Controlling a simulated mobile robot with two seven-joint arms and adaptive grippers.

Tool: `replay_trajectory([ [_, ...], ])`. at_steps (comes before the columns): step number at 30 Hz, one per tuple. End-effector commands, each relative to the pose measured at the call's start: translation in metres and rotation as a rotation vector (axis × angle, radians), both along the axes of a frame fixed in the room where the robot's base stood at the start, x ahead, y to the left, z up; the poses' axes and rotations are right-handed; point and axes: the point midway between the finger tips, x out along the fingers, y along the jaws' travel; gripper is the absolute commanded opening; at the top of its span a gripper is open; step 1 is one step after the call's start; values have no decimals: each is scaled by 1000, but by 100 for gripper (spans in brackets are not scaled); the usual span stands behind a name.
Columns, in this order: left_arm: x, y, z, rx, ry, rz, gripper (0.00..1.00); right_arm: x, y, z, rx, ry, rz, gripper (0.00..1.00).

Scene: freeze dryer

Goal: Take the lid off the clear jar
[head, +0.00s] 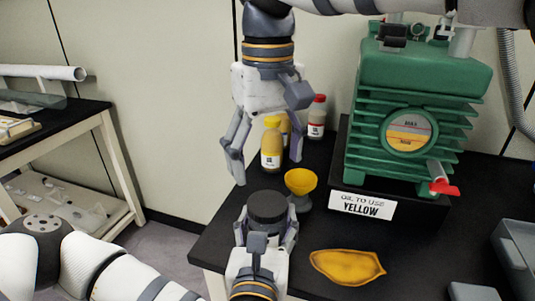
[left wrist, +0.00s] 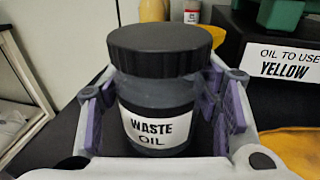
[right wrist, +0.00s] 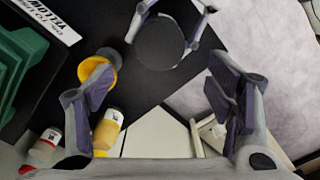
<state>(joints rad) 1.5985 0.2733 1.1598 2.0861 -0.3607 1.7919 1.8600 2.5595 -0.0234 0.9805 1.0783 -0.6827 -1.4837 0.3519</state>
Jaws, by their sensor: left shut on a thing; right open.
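The clear jar (left wrist: 158,95) has a dark ribbed lid (left wrist: 160,38) and a "WASTE OIL" label. It stands upright with dark contents, and the lid is on it. In the head view the lid (head: 268,205) shows near the bench's front left corner. My left gripper (head: 266,230) is shut on the jar's body, a finger on each side below the lid. My right gripper (head: 266,165) is open and empty, pointing down above and behind the jar. In the right wrist view the lid (right wrist: 160,44) lies beyond its open fingers, not between them.
A yellow funnel (head: 300,181) stands close behind the jar. Oil bottles (head: 271,150) and a red-capped bottle (head: 317,118) stand behind. A green pump (head: 420,110) and "YELLOW" sign (head: 361,206) are right.

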Motion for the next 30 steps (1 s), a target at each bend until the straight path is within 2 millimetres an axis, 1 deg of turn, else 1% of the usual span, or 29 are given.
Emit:
replay_trajectory([
  [2,0,0,0,0,1,0,0,0,0,-8,-1,3,-20,74],
  [9,0,0,0,0,1,0,0,-1,0,-55,0,5,-20,74],
  [12,0,0,0,0,1,0,0,0,0,-69,0,5,-21,74],
  [16,0,0,0,0,1,0,0,0,0,-78,0,1,-19,74],
  [23,0,0,0,1,1,0,0,0,0,-80,0,1,-19,74],
  [26,0,0,0,1,1,0,0,0,0,-79,0,1,-19,54],
  [27,0,0,0,1,1,0,0,0,0,-79,0,0,-19,45],
  [30,0,0,-1,1,1,0,0,0,0,-79,0,0,-19,23],
])
